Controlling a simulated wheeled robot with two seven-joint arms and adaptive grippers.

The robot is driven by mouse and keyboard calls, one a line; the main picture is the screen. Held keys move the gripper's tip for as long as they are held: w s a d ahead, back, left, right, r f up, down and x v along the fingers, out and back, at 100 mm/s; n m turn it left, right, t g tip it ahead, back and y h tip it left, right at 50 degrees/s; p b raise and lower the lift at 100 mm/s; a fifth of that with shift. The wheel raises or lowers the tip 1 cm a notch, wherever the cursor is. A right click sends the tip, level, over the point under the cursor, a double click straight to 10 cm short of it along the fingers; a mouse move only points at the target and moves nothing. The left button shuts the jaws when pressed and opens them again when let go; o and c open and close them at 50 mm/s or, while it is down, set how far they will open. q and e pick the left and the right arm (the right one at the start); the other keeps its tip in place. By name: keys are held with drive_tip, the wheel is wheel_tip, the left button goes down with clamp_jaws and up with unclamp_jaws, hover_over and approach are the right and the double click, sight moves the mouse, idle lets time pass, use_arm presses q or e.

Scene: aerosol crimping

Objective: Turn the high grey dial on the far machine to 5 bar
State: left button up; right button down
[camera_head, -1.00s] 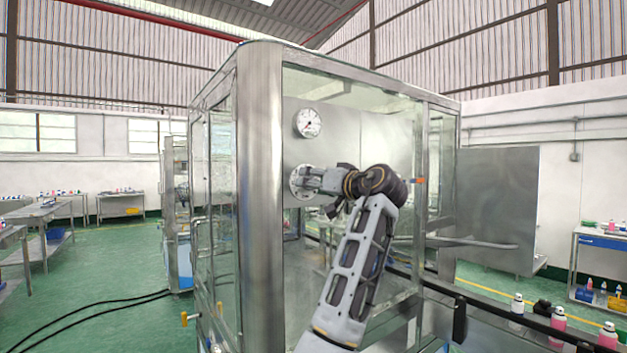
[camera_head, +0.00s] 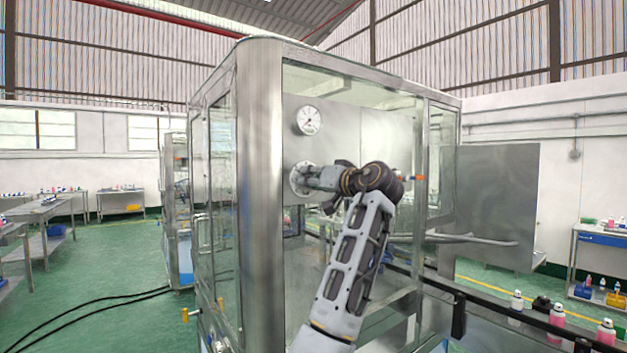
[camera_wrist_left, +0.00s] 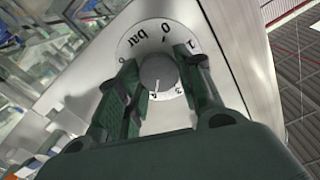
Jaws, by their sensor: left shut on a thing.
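The grey dial (camera_wrist_left: 158,72) sits on a round white scale plate on the machine's panel. The wrist view shows "0 bar", "1" and other marks, partly hidden by the fingers. A white mark on the dial points toward the bottom of that view; I cannot read its exact value. My left gripper (camera_wrist_left: 160,78) is shut on the dial, one finger on each side. In the head view my left gripper (camera_head: 318,178) reaches the scale plate (camera_head: 299,181) and hides the dial. My right gripper is not in view.
A round pressure gauge (camera_head: 308,120) is above the dial; its reading is too small to tell. The machine's metal corner post (camera_head: 259,200) stands left of the arm. A steel panel (camera_head: 497,205) is at the right. Pink bottles (camera_head: 557,315) stand at the lower right.

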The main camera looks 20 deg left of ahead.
use_arm(q)
drive_tip(key=shift+m, duration=0.5)
drive_tip(key=shift+f+m+p, duration=0.1)
drive_tip(key=shift+m+p, duration=1.6)
drive_tip(key=shift+m, duration=2.1)
drive_tip(key=shift+w, duration=0.1)
drive_tip(key=o, duration=1)
drive_tip(key=shift+o, duration=0.2)
drive_tip(key=shift+d, duration=0.1)
